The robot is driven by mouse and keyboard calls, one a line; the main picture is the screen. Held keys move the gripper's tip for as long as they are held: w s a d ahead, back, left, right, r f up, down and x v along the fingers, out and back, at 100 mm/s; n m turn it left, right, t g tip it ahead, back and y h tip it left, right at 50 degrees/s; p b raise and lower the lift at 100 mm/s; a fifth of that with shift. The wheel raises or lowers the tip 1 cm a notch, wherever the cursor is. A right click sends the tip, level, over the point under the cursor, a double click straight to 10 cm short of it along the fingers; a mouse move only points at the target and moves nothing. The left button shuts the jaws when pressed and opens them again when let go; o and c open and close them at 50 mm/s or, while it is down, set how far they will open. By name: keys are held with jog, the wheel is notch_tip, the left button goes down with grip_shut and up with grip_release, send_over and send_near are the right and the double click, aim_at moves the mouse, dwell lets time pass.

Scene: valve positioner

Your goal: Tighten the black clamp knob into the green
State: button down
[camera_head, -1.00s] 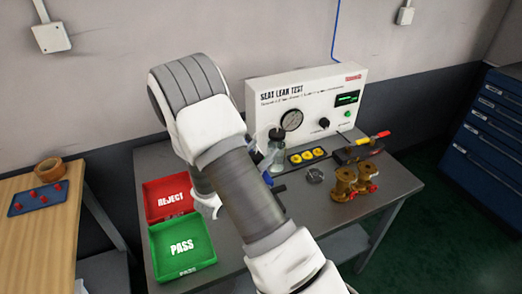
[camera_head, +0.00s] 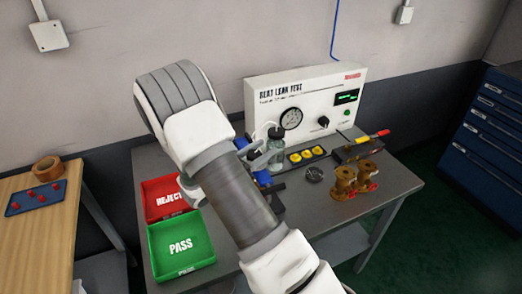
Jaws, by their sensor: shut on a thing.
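The blue clamp fixture (camera_head: 263,178) stands on the grey bench in front of the white SEAT LEAK TEST box (camera_head: 290,85), mostly hidden behind my arm. A black bar (camera_head: 278,187) sticks out of its right side. My gripper (camera_head: 268,156) shows only in part, as light grey fingers just past the right edge of my arm, above the blue fixture. It is shut at the clamp; the black clamp knob itself is hidden by the fingers and my arm. The box has a round gauge (camera_head: 291,118) and a small display with green text (camera_head: 347,97), too small to read.
A glass jar (camera_head: 277,145) stands close behind my gripper. A black tray with yellow parts (camera_head: 306,154), a dark round part (camera_head: 314,174) and brass valve bodies (camera_head: 345,182) lie to the right. Red REJECT (camera_head: 155,190) and green PASS (camera_head: 160,265) trays are at left.

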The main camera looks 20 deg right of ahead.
jog(key=shift+g, duration=0.3)
jog(key=shift+c, duration=1.4)
grip_release()
jog(key=shift+a, duration=0.1)
jog(key=b+v, duration=0.1)
jog(key=v, duration=1.6)
jog(key=shift+s+a, duration=0.1)
